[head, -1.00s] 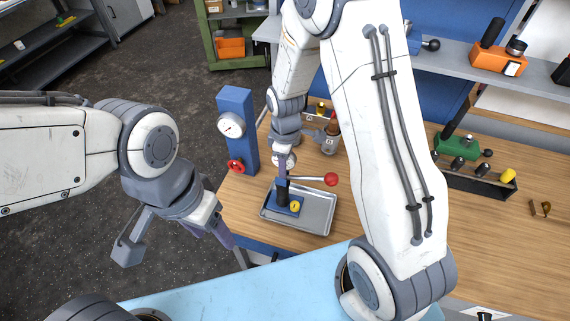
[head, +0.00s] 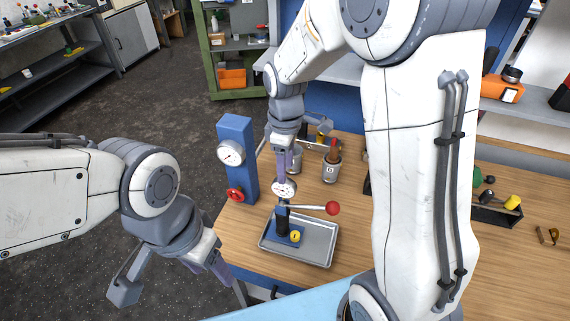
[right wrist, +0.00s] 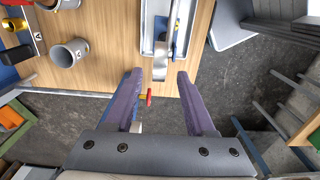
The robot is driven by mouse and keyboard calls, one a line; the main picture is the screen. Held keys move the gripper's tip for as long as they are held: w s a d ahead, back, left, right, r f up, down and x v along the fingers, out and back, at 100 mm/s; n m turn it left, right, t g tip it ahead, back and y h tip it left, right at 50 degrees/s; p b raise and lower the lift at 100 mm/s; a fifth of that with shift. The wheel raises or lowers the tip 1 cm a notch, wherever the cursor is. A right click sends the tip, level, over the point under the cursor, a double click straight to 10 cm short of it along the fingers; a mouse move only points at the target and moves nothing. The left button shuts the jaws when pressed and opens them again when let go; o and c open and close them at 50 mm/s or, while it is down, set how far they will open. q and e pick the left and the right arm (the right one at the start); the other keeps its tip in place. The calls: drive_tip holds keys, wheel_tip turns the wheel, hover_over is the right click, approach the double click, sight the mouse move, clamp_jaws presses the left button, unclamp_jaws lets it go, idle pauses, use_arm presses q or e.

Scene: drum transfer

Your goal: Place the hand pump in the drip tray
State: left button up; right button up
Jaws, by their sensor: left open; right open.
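The hand pump (head: 282,226) has a blue base, a black cylinder, a round white gauge and a lever with a red knob. It stands upright in the grey metal drip tray (head: 322,252) on the workbench, at the tray's left side. My right gripper (head: 284,166) is open just above the gauge, apart from the pump. In the right wrist view the open fingers (right wrist: 157,88) have nothing between them, with the pump (right wrist: 164,50) in the tray (right wrist: 147,35) beyond. My left gripper (head: 214,268) is open and empty, left of the bench's front corner.
A blue post (head: 237,150) with a gauge and red handwheel stands left of the tray. Metal cups (head: 331,170) stand behind it. A dark bin (head: 495,214) with knobbed items is at the right. Bench space right of the tray is clear; my right arm hides part of it.

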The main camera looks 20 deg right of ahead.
drive_tip(key=shift+r, duration=0.5)
drive_tip(key=s+a+r+m, duration=0.1)
drive_tip(key=s+a, duration=0.2)
drive_tip(key=s, duration=0.4)
drive_tip(key=s+a+r+m, duration=0.1)
drive_tip(key=s+a, duration=0.2)
drive_tip(key=s, duration=0.5)
drive_tip(key=s+a+r+m+y, duration=0.1)
drive_tip(key=s+a+m, duration=0.1)
drive_tip(key=s, duration=0.5)
drive_tip(key=shift+s+a+r, duration=0.15)
drive_tip(key=shift+a+r, duration=0.15)
drive_tip(key=shift+a, duration=0.35)
